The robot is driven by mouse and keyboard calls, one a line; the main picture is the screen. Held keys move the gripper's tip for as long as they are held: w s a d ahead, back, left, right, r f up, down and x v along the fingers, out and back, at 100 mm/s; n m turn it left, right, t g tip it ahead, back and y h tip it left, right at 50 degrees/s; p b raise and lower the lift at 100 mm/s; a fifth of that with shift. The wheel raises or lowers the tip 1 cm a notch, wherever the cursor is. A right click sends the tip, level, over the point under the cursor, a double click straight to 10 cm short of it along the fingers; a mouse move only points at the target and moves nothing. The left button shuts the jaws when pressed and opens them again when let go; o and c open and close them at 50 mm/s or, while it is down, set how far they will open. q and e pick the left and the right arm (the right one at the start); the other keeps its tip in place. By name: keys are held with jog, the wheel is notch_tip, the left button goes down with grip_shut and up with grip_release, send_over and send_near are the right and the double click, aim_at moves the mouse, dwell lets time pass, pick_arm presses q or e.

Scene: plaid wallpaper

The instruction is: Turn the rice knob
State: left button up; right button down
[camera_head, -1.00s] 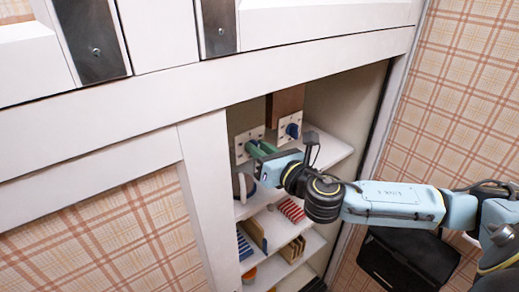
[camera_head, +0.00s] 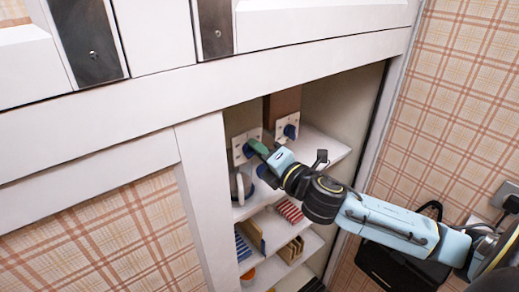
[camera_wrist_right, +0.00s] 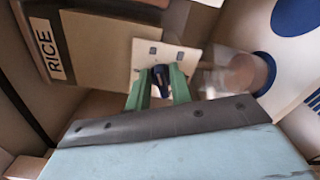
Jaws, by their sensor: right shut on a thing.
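The rice knob (camera_wrist_right: 162,76) is dark blue and sits on a pale square plate (camera_wrist_right: 180,58) with small dark marks. In the right wrist view it is between the two green fingers of my right gripper (camera_wrist_right: 161,84), which is shut on it. A label reading "RICE" (camera_wrist_right: 44,47) is on a box edge to the upper left. In the head view my right gripper (camera_head: 256,147) reaches into the cabinet at the left white plate (camera_head: 240,149), and its fingers mostly hide the knob. My left gripper is not in view.
A second white plate with a blue knob (camera_head: 290,131) is just to the right, below a brown box (camera_head: 283,105). Lower shelves hold a red-striped item (camera_head: 289,211) and other goods. The white cabinet post (camera_head: 205,190) stands close on the left.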

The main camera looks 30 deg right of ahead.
jog(key=m+p, duration=0.1)
jog(key=m, duration=0.2)
jog(key=m+p, duration=0.1)
jog(key=m, duration=0.3)
jog(key=m+p, duration=0.2)
jog(key=m, duration=0.2)
jog(key=shift+f, duration=0.4)
jog(key=shift+m, duration=0.3)
jog(key=c, duration=1.5)
grip_release()
jog(key=shift+f, duration=0.1)
jog(key=shift+s, duration=0.1)
jog(key=s+d+b, duration=0.1)
jog(key=s+b, duration=0.1)
jog(key=s, duration=1.1)
jog(key=shift+b, duration=0.3)
